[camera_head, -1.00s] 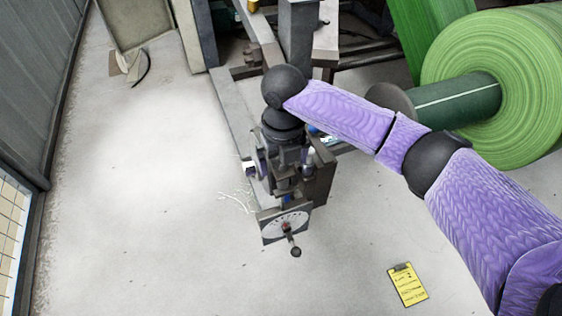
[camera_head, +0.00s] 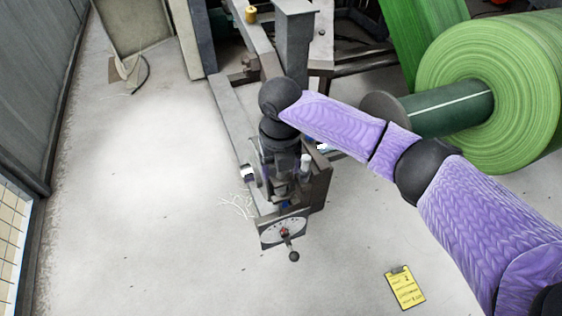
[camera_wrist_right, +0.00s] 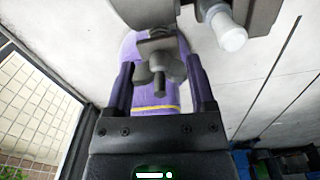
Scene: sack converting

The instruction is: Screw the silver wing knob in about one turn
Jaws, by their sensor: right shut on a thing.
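The silver wing knob (camera_wrist_right: 160,68) shows in the right wrist view, a grey knob with wings to both sides and a threaded stub. It sits under a metal bracket (camera_wrist_right: 155,42). My right gripper (camera_wrist_right: 160,66) has one purple finger on each side of the knob and is shut on it. In the head view my right gripper (camera_head: 282,185) points down at the machine's near end, and I cannot make out the knob there. My left gripper is not in view.
A dial plate with a dark crank handle (camera_head: 284,231) is just below the gripper. A white-tipped handle (camera_wrist_right: 231,37) is close to the knob. A large green roll (camera_head: 500,100) stands at right. A yellow note (camera_head: 405,287) lies on the open floor.

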